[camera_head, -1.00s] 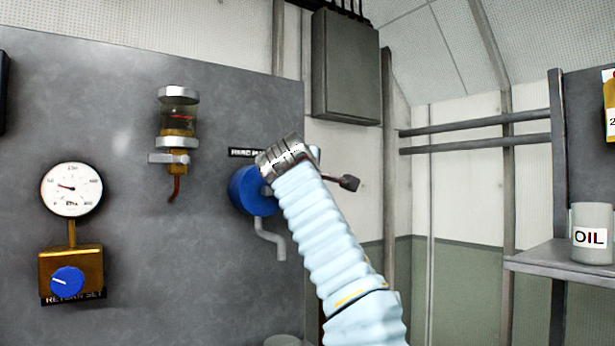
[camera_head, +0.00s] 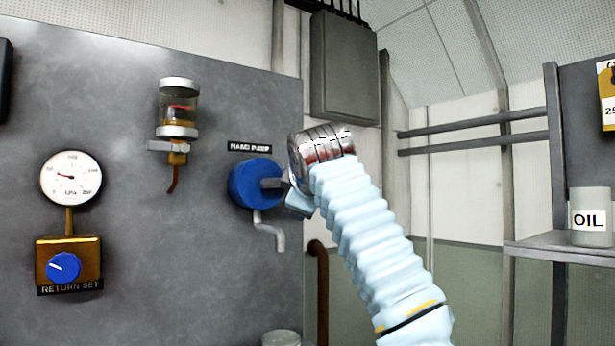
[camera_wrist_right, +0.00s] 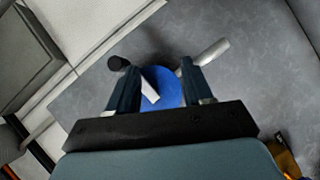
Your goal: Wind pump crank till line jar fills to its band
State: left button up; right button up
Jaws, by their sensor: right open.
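The line jar (camera_head: 178,105) is a glass cylinder with metal caps, high on the grey panel in the head view. It has a red band (camera_head: 181,107); amber shows low in it, its level hard to read. The blue hand pump (camera_head: 252,184) is to its lower right and also shows in the wrist view (camera_wrist_right: 165,84). My right gripper (camera_head: 290,191) is open in front of the pump. In the wrist view, the dark crank knob (camera_wrist_right: 118,63) is by the left fingertip of my gripper (camera_wrist_right: 157,67); whether they touch is unclear. My left gripper is out of view.
A pressure gauge (camera_head: 71,178) and a brass block with a blue RETURN SET knob (camera_head: 64,267) are at left. A bent grey pipe (camera_head: 270,230) hangs below the pump. An OIL can (camera_head: 591,216) stands on a shelf (camera_head: 565,247) at right.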

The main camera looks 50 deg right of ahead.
jog(key=s+d+r+m+t+y+p, duration=0.1)
jog(key=s+d+r+m+t+y, duration=0.35)
jog(key=s+m+t, duration=0.35)
jog(key=shift+m+g+y, duration=0.55)
jog(key=shift+m+g, duration=0.05)
jog(key=shift+m, duration=0.1)
jog(key=p+x, duration=0.1)
jog(key=x, duration=0.3)
jog(key=p+x, duration=0.1)
jog(key=x, duration=0.4)
jog(key=p+x, duration=0.2)
jog(key=x, duration=0.2)
jog(key=shift+w+f, duration=0.15)
jog(key=shift+f, duration=0.2)
grip_shut()
